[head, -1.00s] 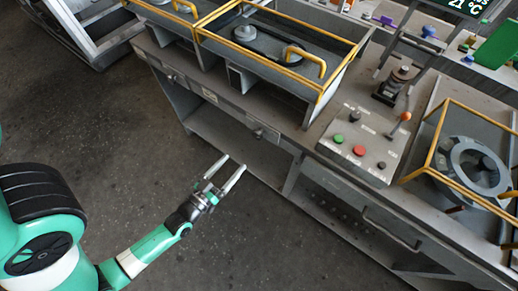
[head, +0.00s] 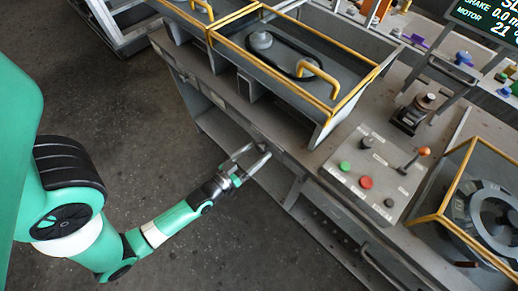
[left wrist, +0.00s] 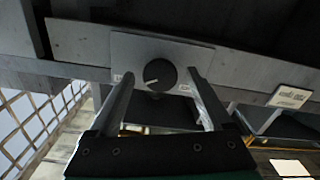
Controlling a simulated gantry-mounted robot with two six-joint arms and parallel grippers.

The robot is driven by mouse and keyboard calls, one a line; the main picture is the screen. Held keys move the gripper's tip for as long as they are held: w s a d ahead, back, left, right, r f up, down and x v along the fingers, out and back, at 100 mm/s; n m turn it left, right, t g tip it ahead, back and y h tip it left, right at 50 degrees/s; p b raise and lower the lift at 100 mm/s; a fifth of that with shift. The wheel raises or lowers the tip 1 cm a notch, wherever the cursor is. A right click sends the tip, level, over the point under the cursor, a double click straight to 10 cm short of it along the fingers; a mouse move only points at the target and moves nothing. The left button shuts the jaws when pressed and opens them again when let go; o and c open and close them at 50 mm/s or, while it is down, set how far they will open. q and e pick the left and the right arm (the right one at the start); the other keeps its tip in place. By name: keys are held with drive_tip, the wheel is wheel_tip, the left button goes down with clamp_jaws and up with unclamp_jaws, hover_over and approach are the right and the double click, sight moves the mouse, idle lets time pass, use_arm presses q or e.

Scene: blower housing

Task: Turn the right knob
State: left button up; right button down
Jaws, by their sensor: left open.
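The right knob (left wrist: 160,74) shows in the left wrist view as a round black dial with a white pointer line toward its left. It sits on a light metal plate (left wrist: 128,46) on the bench's front rail. My left gripper (head: 260,150) is open at the bench front in the head view. In the left wrist view its two fingers reach up on either side of the knob, with gaps visible, not clamped on it. In the head view I cannot make out the knob clearly at the fingertips. My right gripper is not in view.
The grey bench carries a yellow-railed tray (head: 325,103), a control panel with a green button (head: 345,166) and a red button (head: 366,182), and an orange-tipped lever (head: 424,151). A yellow frame surrounds a round housing (head: 457,207). The floor (head: 225,230) before the bench is clear.

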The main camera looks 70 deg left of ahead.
use_arm(q)
drive_tip(key=shift+s, duration=0.15)
drive_tip(key=shift+c, duration=0.3)
clamp_jaws()
drive_tip(key=m+p, duration=0.2)
drive_tip(key=m, duration=0.1)
drive_tip(key=shift+r, duration=0.1)
drive_tip(key=shift+m+p, duration=0.85)
drive_tip(key=shift+m, duration=1.25)
